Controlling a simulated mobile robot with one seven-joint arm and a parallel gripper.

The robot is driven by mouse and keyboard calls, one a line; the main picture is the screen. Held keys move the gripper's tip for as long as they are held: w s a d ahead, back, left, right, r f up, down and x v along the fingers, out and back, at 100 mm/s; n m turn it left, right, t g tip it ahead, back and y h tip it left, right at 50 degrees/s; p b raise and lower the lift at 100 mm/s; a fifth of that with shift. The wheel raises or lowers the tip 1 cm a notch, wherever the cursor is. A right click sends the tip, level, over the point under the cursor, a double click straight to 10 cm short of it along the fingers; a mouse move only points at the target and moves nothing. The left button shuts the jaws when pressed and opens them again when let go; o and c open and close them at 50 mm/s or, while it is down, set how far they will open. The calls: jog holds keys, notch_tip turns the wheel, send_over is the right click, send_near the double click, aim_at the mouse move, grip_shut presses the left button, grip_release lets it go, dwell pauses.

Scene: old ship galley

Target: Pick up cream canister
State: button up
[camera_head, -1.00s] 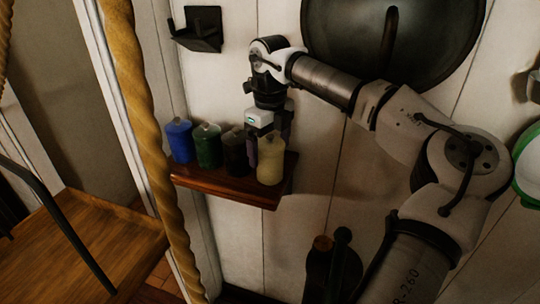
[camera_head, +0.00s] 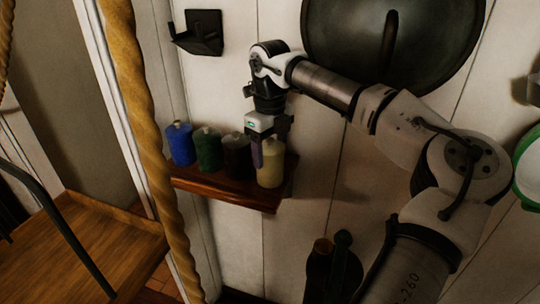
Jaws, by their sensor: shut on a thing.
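The cream canister (camera_head: 271,168) stands upright at the right end of a small brown wall shelf (camera_head: 225,188). My gripper (camera_head: 266,148) points down over it, with one finger visible at the canister's left side. The gripper is shut on the canister, and the gripper covers the canister's top. The far finger is mostly hidden. I see no clear gap between the canister's base and the shelf.
A dark canister (camera_head: 236,155), a green canister (camera_head: 207,149) and a blue canister (camera_head: 180,144) stand left of the cream one. A rope (camera_head: 150,130) hangs at left. A black wall bracket (camera_head: 203,33) and a large dark pan (camera_head: 440,40) are above.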

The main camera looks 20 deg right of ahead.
notch_tip(320, 180, up, 20)
jog(key=p, duration=0.1)
dwell(0.4)
jog(key=shift+s+p, duration=0.1)
jog(key=shift+p, duration=0.2)
